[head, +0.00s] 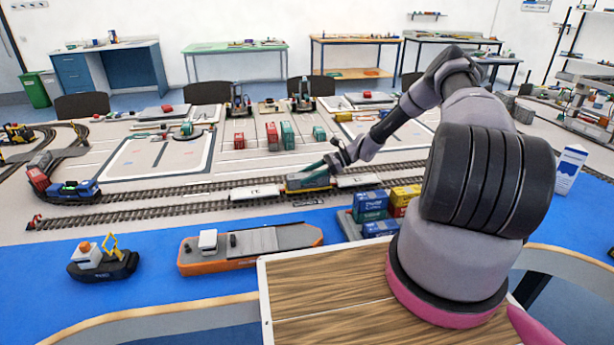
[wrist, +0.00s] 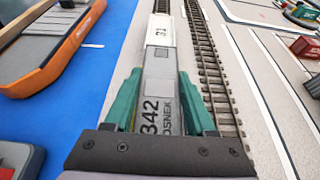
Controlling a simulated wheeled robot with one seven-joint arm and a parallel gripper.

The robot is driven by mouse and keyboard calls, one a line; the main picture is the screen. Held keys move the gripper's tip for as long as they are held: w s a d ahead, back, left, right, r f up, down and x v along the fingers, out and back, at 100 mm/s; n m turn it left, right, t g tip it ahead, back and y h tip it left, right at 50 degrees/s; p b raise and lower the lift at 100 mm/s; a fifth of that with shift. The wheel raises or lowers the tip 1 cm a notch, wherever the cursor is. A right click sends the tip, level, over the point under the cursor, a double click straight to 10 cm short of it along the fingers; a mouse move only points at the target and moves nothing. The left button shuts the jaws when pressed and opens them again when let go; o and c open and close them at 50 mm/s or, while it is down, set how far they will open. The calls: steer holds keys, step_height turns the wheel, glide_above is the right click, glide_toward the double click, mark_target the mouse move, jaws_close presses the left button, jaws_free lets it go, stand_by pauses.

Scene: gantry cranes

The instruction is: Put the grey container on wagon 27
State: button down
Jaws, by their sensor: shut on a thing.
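The grey container (head: 308,182) is in line with the near track, between two white wagon decks. My gripper (wrist: 163,105) has green fingers shut on the long sides of the grey container (wrist: 163,75), which carries "342" lettering in the wrist view. Whether the container rests on a wagon or hangs just above one cannot be told. A white wagon deck (head: 256,191) shows to its left, also beyond it in the wrist view (wrist: 161,29). Another deck (head: 358,180) shows to its right. Their numbers are too small or slanted to read surely.
A second track (wrist: 205,65) runs beside the wagons. An orange ship (head: 225,262) lies on the blue area. Blue and yellow containers (head: 370,205) stand nearby at right. Red and green containers (head: 272,137) stand behind the tracks. A small tug (head: 103,262) is at far left.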

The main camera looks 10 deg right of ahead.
steer(key=shift+c, duration=1.1)
jaws_free()
steer(key=shift+f, duration=0.1)
